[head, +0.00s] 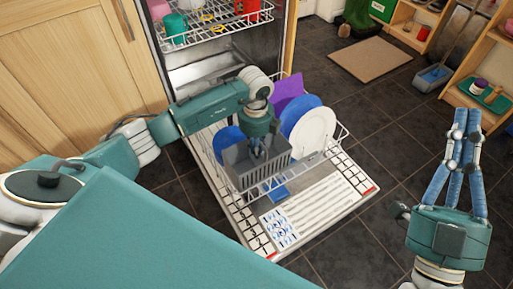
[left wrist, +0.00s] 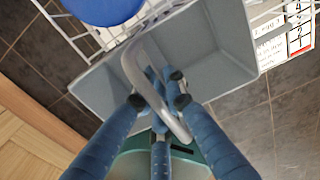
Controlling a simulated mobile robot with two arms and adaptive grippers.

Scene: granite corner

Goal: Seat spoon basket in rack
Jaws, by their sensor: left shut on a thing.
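The spoon basket (head: 243,174) is a grey open-topped box at the front of the lower dishwasher rack (head: 328,156). My left gripper (head: 257,152) reaches down over it and is shut on its handle. In the left wrist view, the basket (left wrist: 215,45) looks empty and its curved grey handle (left wrist: 135,62) passes between the fingers. The basket's underside is hidden, so I cannot tell whether it rests on the rack or hangs just above it. My right gripper (head: 466,115) is empty at the right, its fingers stretched out, away from the rack.
The rack stands over the lowered dishwasher door (head: 318,205). Blue plates, a white plate (head: 313,130) and a purple board (head: 287,90) stand behind the basket. The upper rack (head: 225,28) holds cups. A wooden shelf (head: 464,55) stands at the right. Dark floor lies between.

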